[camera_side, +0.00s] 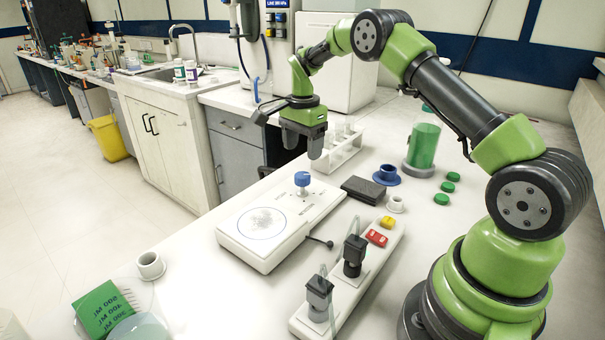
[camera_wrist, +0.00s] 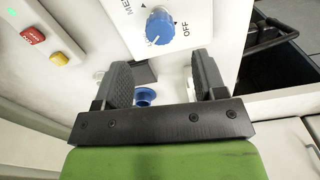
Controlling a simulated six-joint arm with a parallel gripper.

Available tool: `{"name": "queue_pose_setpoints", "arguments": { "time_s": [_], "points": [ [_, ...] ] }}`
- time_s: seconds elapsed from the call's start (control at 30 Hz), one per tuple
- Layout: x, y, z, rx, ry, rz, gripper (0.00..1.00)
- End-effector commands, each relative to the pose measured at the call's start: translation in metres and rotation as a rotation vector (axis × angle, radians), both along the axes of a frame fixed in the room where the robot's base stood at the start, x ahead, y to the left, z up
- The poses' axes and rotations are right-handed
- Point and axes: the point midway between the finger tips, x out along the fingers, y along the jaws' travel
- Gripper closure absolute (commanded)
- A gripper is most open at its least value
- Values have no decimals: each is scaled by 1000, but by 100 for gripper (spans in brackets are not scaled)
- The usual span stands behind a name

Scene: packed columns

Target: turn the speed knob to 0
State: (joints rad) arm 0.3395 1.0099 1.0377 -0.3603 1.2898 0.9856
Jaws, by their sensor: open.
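The speed knob is a blue knob (camera_side: 302,180) on the right end of a white flat device (camera_side: 268,256) with a round plate. In the wrist view the blue knob (camera_wrist: 159,26) is at the top, beyond the fingertips, with "OFF" printed to its lower right and part of a word to its left. A pale mark shows at its lower left edge; no 0 is readable. My gripper (camera_side: 303,143) hangs above and behind the knob, apart from it. In the wrist view its jaws (camera_wrist: 163,65) are open with nothing gripped between them.
A rack of tubes (camera_side: 342,149) stands close behind my gripper. A dark block (camera_side: 363,190), a blue cup (camera_side: 386,176) and a green-filled vessel (camera_side: 422,147) are to the right. A strip (camera_side: 350,283) with plugs and red and yellow switches lies in front. Bench edge is at left.

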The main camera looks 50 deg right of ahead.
Motion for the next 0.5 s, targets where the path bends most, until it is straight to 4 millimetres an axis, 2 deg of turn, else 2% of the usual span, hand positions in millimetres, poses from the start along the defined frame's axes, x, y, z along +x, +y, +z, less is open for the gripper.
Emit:
{"name": "queue_pose_setpoints", "arguments": {
  "time_s": [0.1, 0.3, 0.5],
  "points": [
    [-1, 1, -25, 2, 5, 2, 36],
    [-1, 1, -58, 1, 3, 1, 36],
    [0, 0, -73, -1, -1, 3, 36]
  ]
}}
